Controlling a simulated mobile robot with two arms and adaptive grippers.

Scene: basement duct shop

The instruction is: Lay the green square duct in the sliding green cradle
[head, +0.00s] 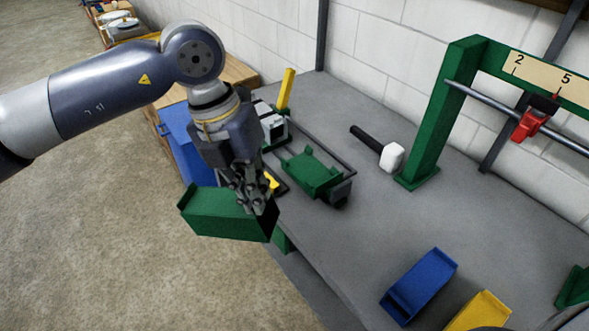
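The green square duct (225,214) hangs off the front edge of the bench, tilted, with its dark open end to the right. My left gripper (258,204) is above its right end, with its fingers closed on the duct near that end. The exact contact is partly hidden by the fingers. The sliding green cradle (312,170) sits empty on dark rails on the bench, to the right of and behind the gripper. My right gripper is not in view.
A black-handled mallet (391,156) lies right of the cradle. A green frame (436,115) with a numbered scale and a red slider (533,122) stands at right. Blue (419,285) and yellow (482,312) ducts lie at the front. The grey bench (345,240) is clear in the middle.

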